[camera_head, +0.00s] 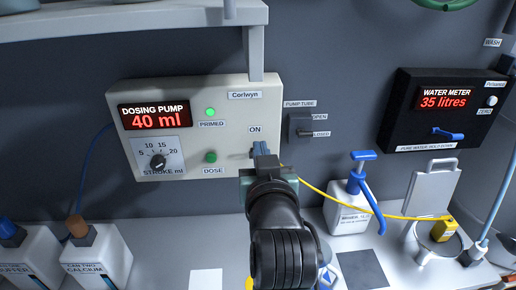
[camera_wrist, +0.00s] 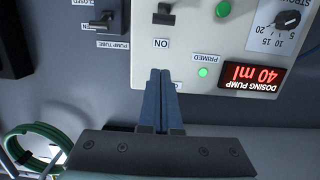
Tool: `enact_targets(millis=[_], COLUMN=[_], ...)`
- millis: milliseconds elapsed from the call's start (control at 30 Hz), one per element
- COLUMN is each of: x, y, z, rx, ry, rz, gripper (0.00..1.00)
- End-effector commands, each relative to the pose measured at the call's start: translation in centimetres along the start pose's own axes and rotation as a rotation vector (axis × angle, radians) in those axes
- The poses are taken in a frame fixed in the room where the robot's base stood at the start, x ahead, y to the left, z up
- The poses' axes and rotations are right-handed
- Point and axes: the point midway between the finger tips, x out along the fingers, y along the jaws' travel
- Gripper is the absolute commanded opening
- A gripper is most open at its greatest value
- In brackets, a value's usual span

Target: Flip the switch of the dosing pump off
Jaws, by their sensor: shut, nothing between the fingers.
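The dosing pump (camera_head: 227,103) is a cream box on the back wall. Its red display reads 40 ml. Its switch, below the ON label, is mostly hidden behind my gripper in the head view. In the wrist view, which is upside down, the dark switch (camera_wrist: 164,14) shows near the top edge, past the ON label from my fingers. My gripper (camera_head: 261,148) is shut and empty, its blue-grey fingers pointing at the panel. It also shows in the wrist view (camera_wrist: 160,72), the fingertips short of the ON label. I cannot tell whether they touch the panel.
A pump tube switch (camera_head: 300,127) is on the wall right of the pump. The green primed lamp (camera_head: 210,112) is lit. A black water meter (camera_head: 446,105) hangs farther right. Bottles, including a calcium can (camera_head: 97,255), a blue-pump bottle (camera_head: 347,207) and a scoop stand on the bench.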

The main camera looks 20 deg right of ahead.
Motion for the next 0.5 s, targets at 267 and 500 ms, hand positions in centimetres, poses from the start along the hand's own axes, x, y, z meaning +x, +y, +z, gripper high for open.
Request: enact_targets(millis=[267,500], x=[4.5,6.0], y=[0.0,0.0], z=[-0.3,2.5], rx=[0.002,0.000], ry=[-0.001,-0.004], rz=[0.000,-0.001], gripper=[0.00,0.00])
